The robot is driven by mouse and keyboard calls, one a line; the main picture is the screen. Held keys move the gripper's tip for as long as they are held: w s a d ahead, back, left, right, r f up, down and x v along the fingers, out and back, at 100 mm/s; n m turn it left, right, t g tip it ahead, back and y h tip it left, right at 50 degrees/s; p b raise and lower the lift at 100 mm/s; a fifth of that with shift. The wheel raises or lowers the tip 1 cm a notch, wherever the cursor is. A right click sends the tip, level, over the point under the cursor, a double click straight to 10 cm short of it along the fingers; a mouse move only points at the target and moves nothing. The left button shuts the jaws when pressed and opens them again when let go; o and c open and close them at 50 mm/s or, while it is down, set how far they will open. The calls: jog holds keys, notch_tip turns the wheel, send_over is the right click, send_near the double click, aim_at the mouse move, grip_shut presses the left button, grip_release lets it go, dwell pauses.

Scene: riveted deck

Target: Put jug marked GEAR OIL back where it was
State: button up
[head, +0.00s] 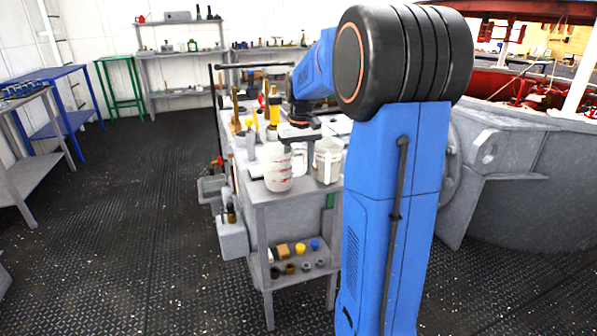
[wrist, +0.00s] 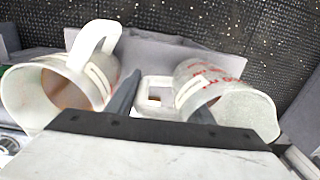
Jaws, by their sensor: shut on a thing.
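A white jug with red marks (head: 278,170) is at the front left corner of a grey stand's top. It also shows at the right in the wrist view (wrist: 248,108), its mouth facing me. I cannot read its marks as words. My gripper (head: 299,148) is above and beside it, shut on its handle; the fingers show in the wrist view (wrist: 160,105). I cannot tell whether the jug touches the top. A second white jug (head: 328,162) stands just to the right; in the wrist view it is at the left (wrist: 45,95), brownish inside, its handle toward the top.
The grey stand (head: 262,205) has a lower shelf with several small parts (head: 297,262). Bottles and tools (head: 255,118) crowd the bench behind the jugs. A blue table (head: 60,115) and a green stand (head: 122,85) are at the left. The dark floor between is clear.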

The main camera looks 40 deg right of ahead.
aim_at(299, 150)
jog(key=shift+f, duration=0.55)
jog(key=o, duration=1.2)
jog(key=shift+f, duration=0.1)
jog(key=shift+c, duration=0.2)
notch_tip(299, 150, up, 12)
jog(key=shift+s+d+r, duration=0.1)
jog(key=shift+s+d, duration=0.05)
